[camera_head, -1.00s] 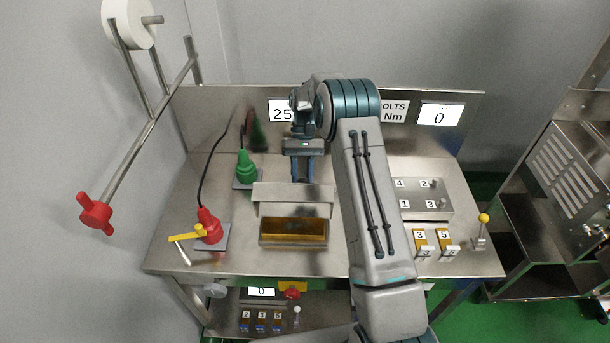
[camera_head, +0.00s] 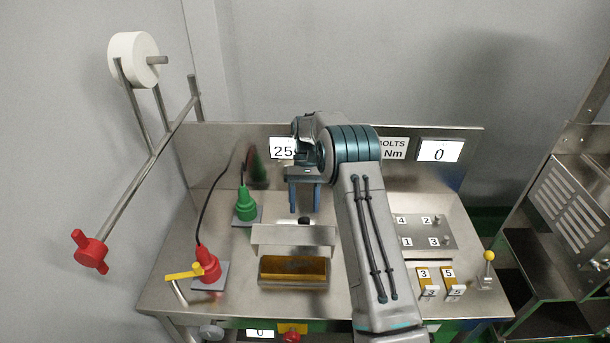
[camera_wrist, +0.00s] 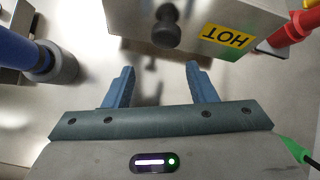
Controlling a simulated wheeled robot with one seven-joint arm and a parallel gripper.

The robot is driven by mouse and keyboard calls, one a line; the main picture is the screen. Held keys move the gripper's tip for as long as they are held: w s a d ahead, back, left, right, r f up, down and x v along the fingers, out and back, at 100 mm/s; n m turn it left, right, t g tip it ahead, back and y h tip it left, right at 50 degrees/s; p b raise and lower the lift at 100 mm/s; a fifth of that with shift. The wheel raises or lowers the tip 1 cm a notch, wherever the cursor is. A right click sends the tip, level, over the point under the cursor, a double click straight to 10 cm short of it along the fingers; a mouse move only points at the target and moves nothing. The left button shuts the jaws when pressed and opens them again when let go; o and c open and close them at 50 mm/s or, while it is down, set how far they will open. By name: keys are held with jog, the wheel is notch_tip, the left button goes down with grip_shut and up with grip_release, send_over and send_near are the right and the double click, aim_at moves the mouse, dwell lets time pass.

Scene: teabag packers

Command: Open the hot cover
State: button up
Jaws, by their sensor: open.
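The hot cover (camera_head: 292,236) is a grey metal lid raised along the back of an open box (camera_head: 293,284), whose amber inside shows in the head view. In the wrist view the cover (camera_wrist: 190,20) shows a yellow HOT label (camera_wrist: 229,38) and a black knob (camera_wrist: 166,30). The knob also shows in the head view (camera_head: 304,221) at the cover's upper back edge. My gripper (camera_head: 305,209) is behind the cover, pointing down. In the wrist view its blue fingers (camera_wrist: 160,72) are apart and empty, with the knob beyond their tips and not between them.
A green plug-like part (camera_head: 246,206) and a red one (camera_head: 207,266) with a yellow handle stand left of the box. A numbered switch panel (camera_head: 425,232), numbered tags and a yellow-knobbed lever (camera_head: 488,257) are on the right. A back panel with displays stands behind my gripper.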

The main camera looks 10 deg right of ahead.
jog(key=p+v, duration=0.9)
jog(key=v, duration=0.1)
jog(key=shift+r+p, duration=0.3)
jog(key=shift+p, duration=0.1)
jog(key=shift+w+p, duration=0.2)
jog(key=shift+p, duration=0.15)
jog(key=shift+d+p, duration=0.1)
jog(key=shift+p, duration=0.35)
